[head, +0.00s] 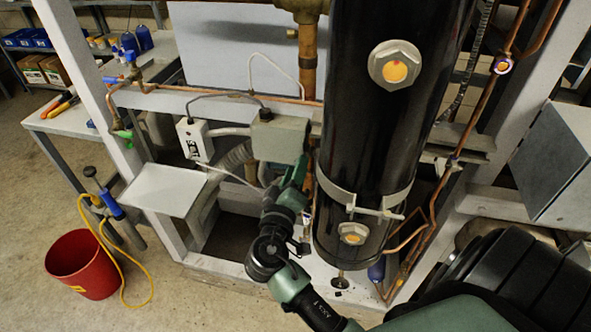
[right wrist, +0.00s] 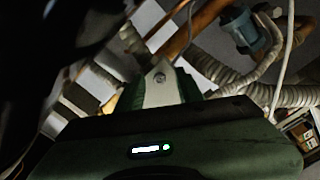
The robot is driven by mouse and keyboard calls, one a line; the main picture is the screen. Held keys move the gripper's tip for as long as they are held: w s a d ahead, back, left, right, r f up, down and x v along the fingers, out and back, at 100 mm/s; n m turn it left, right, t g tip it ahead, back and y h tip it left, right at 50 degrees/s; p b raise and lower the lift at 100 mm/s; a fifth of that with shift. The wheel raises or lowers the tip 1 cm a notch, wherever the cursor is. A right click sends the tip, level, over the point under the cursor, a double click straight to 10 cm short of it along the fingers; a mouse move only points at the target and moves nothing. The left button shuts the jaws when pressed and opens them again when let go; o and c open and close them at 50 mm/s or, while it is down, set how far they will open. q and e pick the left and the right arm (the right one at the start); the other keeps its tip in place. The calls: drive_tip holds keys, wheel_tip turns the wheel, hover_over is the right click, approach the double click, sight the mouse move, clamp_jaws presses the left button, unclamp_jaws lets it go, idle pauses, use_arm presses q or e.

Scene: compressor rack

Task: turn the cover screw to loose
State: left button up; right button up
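A grey junction box (head: 280,138) with a flat cover is mounted on the frame left of the black cylinder. My right gripper (head: 297,172) points up at the lower right of this box, close to it; I cannot tell whether they touch. In the right wrist view, a screw head (right wrist: 160,77) shows on a pale pointed plate, with dark green parts on both sides. I cannot tell which part this plate belongs to. The cover screw cannot be made out in the head view. The right fingertips are too small and hidden to judge their opening. My left gripper is out of view.
The black cylinder (head: 375,120) with its clamp band stands right beside my right arm. Copper pipes (head: 240,97) and hoses (head: 235,160) run around the box. A white switch box (head: 194,140) and a small shelf (head: 168,190) are at left. A red bucket (head: 83,266) stands on the floor.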

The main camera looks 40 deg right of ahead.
clamp_jaws()
drive_tip(key=shift+n+p, duration=1.75)
drive_tip(key=shift+n, duration=1.85)
drive_tip(key=shift+o, duration=0.7)
unclamp_jaws()
